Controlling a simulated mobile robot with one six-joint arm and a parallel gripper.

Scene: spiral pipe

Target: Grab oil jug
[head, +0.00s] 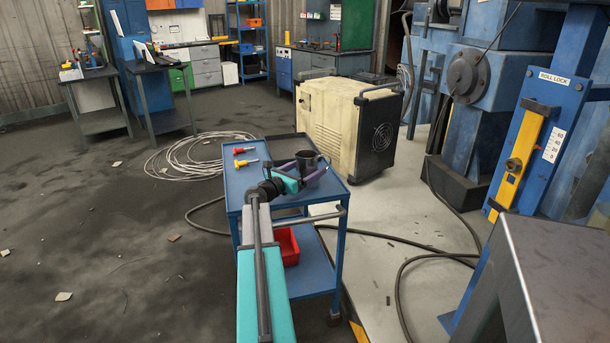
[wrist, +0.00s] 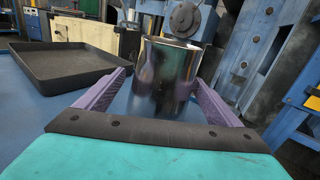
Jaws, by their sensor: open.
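The oil jug (head: 307,160) looks like a small dark, open-topped vessel standing upright on the blue cart (head: 234,176). In the wrist view the jug (wrist: 166,75) is a shiny metal cylinder straight ahead. My gripper (head: 309,172) is at the cart top, right at the jug. Its purple fingers are open, one on each side of the jug in the wrist view. I cannot tell whether either finger touches it. The jug's lower part is partly hidden in the head view by the gripper.
A black tray (wrist: 65,67) lies left of the jug on the cart. A red-handled tool (head: 243,150) and a yellow-handled tool (head: 245,163) lie at the cart's left. A red bin (head: 286,246) sits on its lower shelf. A cream machine (head: 335,120) stands behind.

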